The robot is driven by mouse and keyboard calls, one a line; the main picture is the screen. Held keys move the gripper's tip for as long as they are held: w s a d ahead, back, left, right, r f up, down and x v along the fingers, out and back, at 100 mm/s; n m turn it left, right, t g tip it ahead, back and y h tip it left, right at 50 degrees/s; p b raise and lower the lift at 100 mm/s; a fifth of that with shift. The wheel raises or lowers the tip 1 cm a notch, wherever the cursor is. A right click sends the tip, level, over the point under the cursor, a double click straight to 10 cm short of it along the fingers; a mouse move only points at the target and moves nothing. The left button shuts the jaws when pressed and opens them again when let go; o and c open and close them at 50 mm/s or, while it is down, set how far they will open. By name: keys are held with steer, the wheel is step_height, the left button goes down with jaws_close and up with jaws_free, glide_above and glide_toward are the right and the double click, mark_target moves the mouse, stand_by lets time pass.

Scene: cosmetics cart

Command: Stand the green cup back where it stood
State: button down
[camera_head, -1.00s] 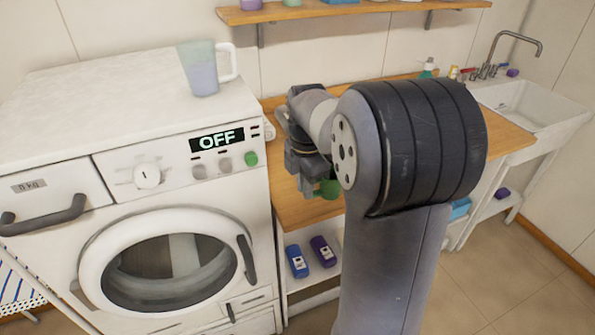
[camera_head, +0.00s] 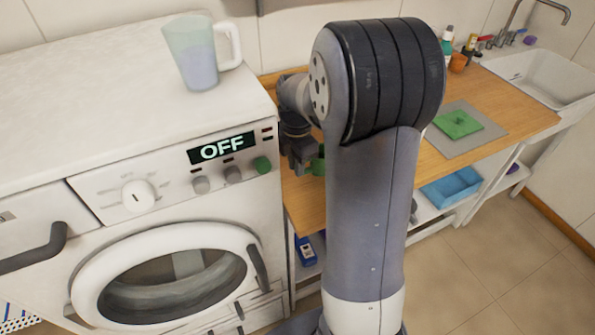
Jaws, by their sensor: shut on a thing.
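The green cup (camera_head: 318,165) shows only in part, beside my gripper (camera_head: 304,168) near the front left of the wooden counter (camera_head: 303,203). My gripper is shut on the cup. My own arm hides most of the gripper and much of the cup. I cannot tell whether the cup touches the counter top.
A washing machine (camera_head: 60,110) with a clear measuring jug (camera_head: 198,60) on top stands close on the left. A green square (camera_head: 458,124) lies on a grey mat (camera_head: 476,142) on the counter. Bottles stand at the back, before the sink (camera_head: 535,75).

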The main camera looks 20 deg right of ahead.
steer(key=shift+f, duration=1.7)
steer(key=shift+f, duration=0.1)
steer(key=c, duration=1.4)
jaws_free()
step_height(320, 180, up, 12)
steer(key=shift+r, duration=0.15)
